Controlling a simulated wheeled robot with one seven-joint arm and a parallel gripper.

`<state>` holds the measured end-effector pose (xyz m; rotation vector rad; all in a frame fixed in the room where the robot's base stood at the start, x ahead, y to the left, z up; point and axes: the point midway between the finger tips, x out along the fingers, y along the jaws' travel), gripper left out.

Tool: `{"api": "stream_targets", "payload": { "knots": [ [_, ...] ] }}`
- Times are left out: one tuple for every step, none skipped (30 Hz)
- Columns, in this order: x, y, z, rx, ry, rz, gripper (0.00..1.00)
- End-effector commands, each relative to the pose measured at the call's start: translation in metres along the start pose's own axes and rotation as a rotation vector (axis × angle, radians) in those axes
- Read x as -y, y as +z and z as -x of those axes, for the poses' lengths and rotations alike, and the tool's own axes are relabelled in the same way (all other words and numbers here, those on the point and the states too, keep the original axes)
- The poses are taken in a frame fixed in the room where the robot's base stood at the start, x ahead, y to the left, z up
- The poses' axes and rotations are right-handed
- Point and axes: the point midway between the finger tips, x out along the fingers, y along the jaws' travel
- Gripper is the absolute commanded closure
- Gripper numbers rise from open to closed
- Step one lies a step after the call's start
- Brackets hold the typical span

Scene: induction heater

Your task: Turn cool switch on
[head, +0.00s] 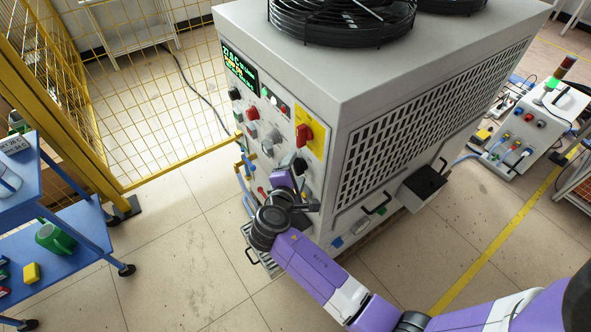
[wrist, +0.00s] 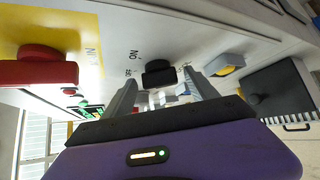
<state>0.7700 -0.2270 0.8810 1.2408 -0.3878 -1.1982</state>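The grey heater cabinet (head: 330,80) shows its control panel on its left face. A black switch knob (wrist: 160,73) is ahead of my gripper in the wrist view, with an upside-down "ON" mark beside it; its other lettering is too small or hidden to read. It appears to be the black knob on the lower panel in the head view (head: 299,166). My gripper (wrist: 160,88) is open, with one finger to each side of the knob's line. I cannot tell whether the fingers touch it. In the head view my wrist partly hides the lower panel.
A red rotary switch on a yellow plate (head: 304,134) is close by; it also shows in the wrist view (wrist: 40,70). A yellow mesh fence (head: 150,90) and blue cart (head: 60,230) stand left.

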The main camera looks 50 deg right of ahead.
Motion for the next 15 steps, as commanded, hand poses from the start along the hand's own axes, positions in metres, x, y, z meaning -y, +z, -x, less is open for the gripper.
{"api": "stream_targets", "payload": {
  "knots": [
    [0.0001, 0.0, 0.0002, 0.0, 0.0, 0.0, 0.45],
    [0.0001, 0.0, 0.0002, 0.0, 0.0, 0.0, 0.51],
    [0.0001, 0.0, 0.0002, 0.0, 0.0, 0.0, 0.58],
    [0.0001, 0.0, 0.0003, 0.0, 0.0, 0.0, 0.64],
    [0.0001, 0.0, 0.0003, 0.0, 0.0, 0.0, 0.7],
    [0.0001, 0.0, 0.0003, 0.0, 0.0, 0.0, 0.78],
    [0.0002, 0.0, 0.0004, 0.0, 0.0, 0.0, 0.84],
    [0.0002, 0.0, 0.0004, 0.0, 0.0, 0.0, 0.9],
    [0.0002, 0.0, 0.0004, 0.0, 0.0, 0.0, 0.93],
    [0.0003, -0.0001, 0.0004, 0.0, 0.0, 0.0, 0.93],
    [0.0005, -0.0001, 0.0004, 0.0, 0.0, -0.001, 0.93],
    [0.0009, -0.0003, 0.0003, 0.0, 0.002, -0.002, 0.93],
    [0.0012, -0.0004, 0.0002, 0.0, 0.003, -0.003, 0.93],
    [0.0017, -0.0005, 0.0001, 0.0, 0.005, -0.005, 0.93],
    [0.0023, -0.0007, -0.0001, 0.0, 0.01, -0.009, 0.93]
  ]
}}
